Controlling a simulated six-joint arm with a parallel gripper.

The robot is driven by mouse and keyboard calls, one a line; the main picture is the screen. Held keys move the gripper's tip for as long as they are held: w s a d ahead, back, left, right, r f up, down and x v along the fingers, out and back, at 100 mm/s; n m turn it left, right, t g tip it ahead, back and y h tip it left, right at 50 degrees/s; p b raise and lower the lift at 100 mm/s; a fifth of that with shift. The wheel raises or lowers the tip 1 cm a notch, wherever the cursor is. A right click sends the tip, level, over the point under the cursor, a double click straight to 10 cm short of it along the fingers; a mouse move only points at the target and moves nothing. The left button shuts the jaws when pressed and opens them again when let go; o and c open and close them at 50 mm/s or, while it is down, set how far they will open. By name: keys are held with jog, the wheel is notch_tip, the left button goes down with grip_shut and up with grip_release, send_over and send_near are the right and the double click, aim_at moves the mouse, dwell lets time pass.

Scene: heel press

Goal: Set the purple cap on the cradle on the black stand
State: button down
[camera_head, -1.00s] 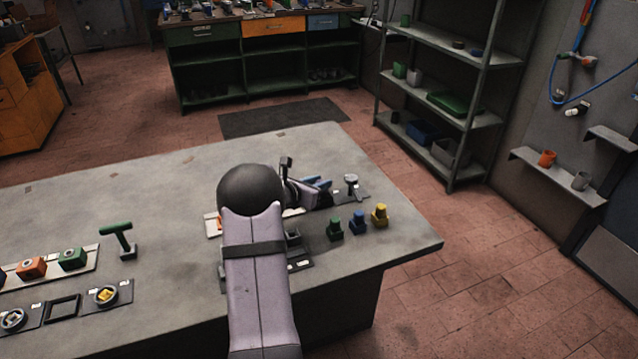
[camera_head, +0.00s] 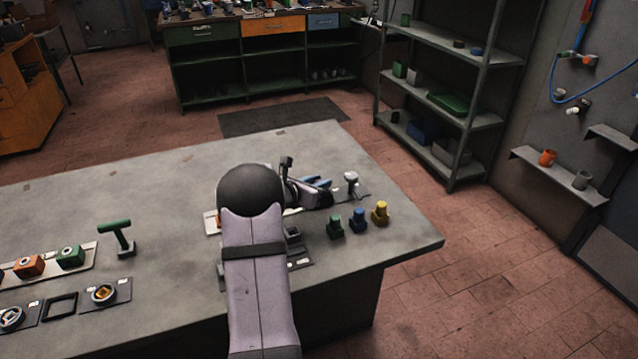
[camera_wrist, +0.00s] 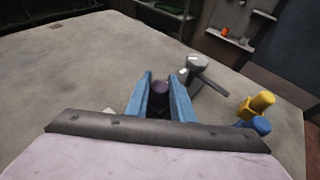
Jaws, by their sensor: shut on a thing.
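The purple cap (camera_wrist: 160,88) sits between the two blue fingers of my gripper (camera_wrist: 161,84), which is shut on it. Its lower part is hidden by the fingers and the wrist. In the head view my gripper (camera_head: 318,183) is low over the far right part of the table, and the cap cannot be made out. Just beyond the fingers, a pale round-topped post (camera_head: 351,180) rises from a dark base; it also shows in the wrist view (camera_wrist: 197,62). I cannot clearly make out the cradle or the black stand; my arm hides part of this area.
Green (camera_head: 335,227), blue (camera_head: 358,222) and yellow (camera_head: 380,213) pieces stand near the right table edge. A dark plate (camera_head: 301,262) lies partly under my arm. A green T-handled tool (camera_head: 117,237) stands at left. The back middle of the table is clear.

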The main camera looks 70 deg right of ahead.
jog(key=c, duration=1.5)
grip_release()
jog(key=shift+o, duration=0.2)
jog(key=shift+b+v, duration=0.65)
jog(key=shift+v, duration=3)
